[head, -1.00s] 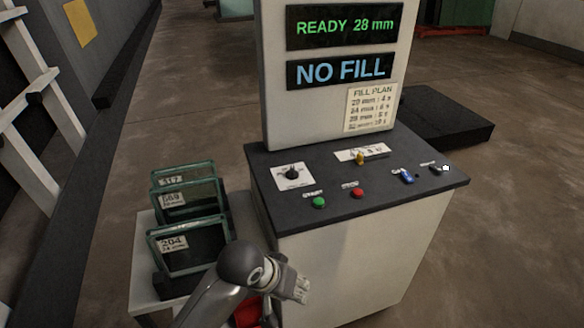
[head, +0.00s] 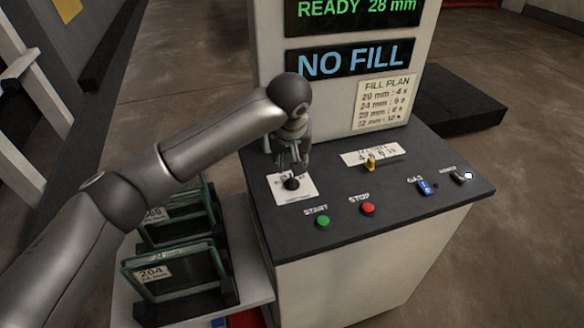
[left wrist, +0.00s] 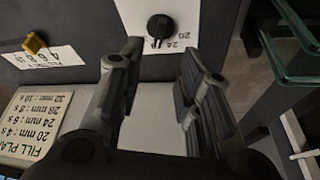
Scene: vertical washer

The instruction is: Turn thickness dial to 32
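The black thickness dial (head: 291,183) sits on a white label at the left of the dark console top. It also shows in the left wrist view (left wrist: 160,27), beside printed numbers 20 and 24. The green display (head: 357,8) reads READY 28 mm. My left gripper (head: 290,163) is over the label, close to the dial. In the left wrist view my left gripper (left wrist: 161,52) has its two fingers apart with nothing between them, and the dial lies just beyond the fingertips. Contact with the dial does not show. My right gripper is not in view.
The console also has a yellow selector (head: 370,164), green START button (head: 323,222), red STOP button (head: 368,209), blue GAS switch (head: 425,187) and another switch (head: 462,176). The upright panel stands behind the dial. Framed glass units (head: 180,271) stand at lower left.

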